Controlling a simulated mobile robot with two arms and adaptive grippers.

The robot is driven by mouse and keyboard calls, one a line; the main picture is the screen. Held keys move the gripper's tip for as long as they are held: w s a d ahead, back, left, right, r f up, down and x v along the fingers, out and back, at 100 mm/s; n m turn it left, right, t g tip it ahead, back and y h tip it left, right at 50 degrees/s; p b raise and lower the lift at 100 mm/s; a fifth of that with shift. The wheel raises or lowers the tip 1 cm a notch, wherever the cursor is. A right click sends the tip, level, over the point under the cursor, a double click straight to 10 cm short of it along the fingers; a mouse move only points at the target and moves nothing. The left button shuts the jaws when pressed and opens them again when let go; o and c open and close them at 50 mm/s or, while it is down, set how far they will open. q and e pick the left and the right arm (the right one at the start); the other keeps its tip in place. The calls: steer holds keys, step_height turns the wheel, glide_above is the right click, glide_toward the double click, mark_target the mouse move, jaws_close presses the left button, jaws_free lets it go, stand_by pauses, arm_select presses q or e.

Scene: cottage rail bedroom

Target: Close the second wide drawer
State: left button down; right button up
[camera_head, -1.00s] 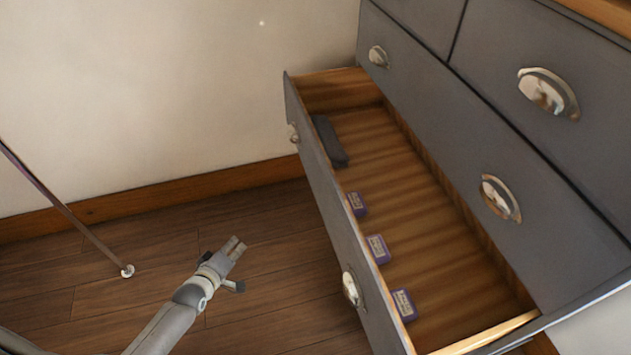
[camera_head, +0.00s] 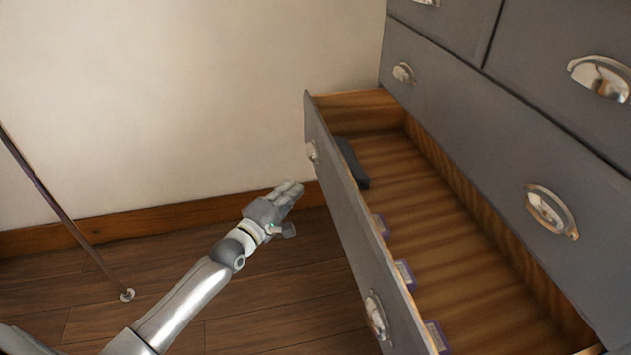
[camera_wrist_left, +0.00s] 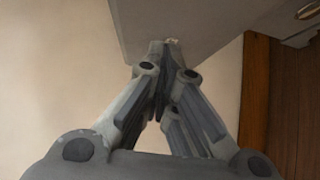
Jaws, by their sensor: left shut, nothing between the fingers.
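The wide drawer (camera_head: 345,215) stands pulled far out of the grey dresser (camera_head: 460,110). Its grey front has two metal cup handles, a far one (camera_head: 312,151) and a near one (camera_head: 377,316). Inside lie a dark oblong thing (camera_head: 352,163) and several small purple-edged boxes, one of them here (camera_head: 404,273). My left gripper (camera_head: 294,188) is shut and empty. It is in front of the drawer front, to its left, and looks apart from it. In the left wrist view the shut fingers (camera_wrist_left: 165,100) point towards a grey panel (camera_wrist_left: 190,22). My right gripper is not in view.
A closed wide drawer (camera_head: 480,130) with cup handles is above the open one. A thin slanted pole (camera_head: 65,215) stands on the wooden floor (camera_head: 270,310) at the left. The pale wall (camera_head: 190,90) has a wooden skirting board (camera_head: 150,220).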

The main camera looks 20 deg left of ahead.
mark_target(326, 168)
arm_select(q)
steer(key=w+d, duration=0.1)
steer(key=w, duration=0.1)
steer(key=w+d, duration=0.1)
steer(key=w, duration=0.1)
steer(key=w+d, duration=0.2)
steer(key=shift+w+b, duration=0.25)
steer(key=shift+b, duration=0.15)
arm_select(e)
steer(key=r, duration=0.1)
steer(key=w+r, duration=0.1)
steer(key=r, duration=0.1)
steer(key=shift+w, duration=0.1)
arm_select(q)
steer(key=shift+d, duration=0.15)
